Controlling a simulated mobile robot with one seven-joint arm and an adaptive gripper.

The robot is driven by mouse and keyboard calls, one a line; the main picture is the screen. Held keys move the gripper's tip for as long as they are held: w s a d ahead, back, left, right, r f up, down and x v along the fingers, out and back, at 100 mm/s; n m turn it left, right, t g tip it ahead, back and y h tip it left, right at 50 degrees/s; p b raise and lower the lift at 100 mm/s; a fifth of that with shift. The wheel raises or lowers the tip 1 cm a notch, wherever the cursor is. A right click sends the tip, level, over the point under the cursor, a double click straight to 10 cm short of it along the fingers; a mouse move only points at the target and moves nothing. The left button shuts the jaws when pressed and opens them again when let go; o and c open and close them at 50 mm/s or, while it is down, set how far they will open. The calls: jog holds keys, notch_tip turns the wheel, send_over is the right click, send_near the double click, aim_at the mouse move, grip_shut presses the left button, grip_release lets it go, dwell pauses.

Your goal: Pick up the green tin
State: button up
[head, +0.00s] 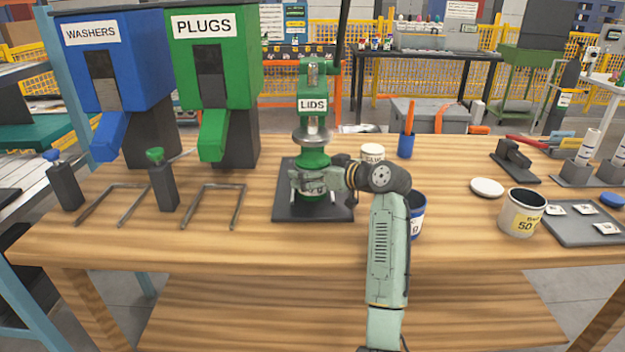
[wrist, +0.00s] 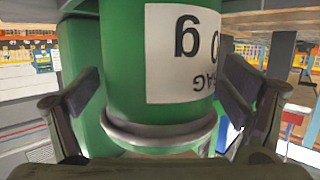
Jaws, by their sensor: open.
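The green tin (head: 314,159) stands upright on the dark base of the LIDS press, under the press's silver disc. In the wrist view the green tin (wrist: 122,60) fills the middle, with a grey rim and a white label whose print appears upside down. My gripper (head: 315,183) reaches in from the right at the tin, and hides part of it. In the wrist view my gripper (wrist: 160,88) is open, with one finger on each side of the tin. The fingers are very close to its sides; I cannot tell whether they touch.
The LIDS press (head: 313,104) rises over the tin. A blue-labelled tin (head: 417,212) is partly behind my arm, and a white tin (head: 373,152) stands behind. A blue cup (head: 405,146) and a pale tin (head: 522,212) stand to the right. Wire brackets (head: 213,186) lie left.

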jog(key=shift+c, duration=0.3)
jog(key=c, duration=1.5)
jog(key=shift+c, duration=0.4)
jog(key=shift+r, duration=0.2)
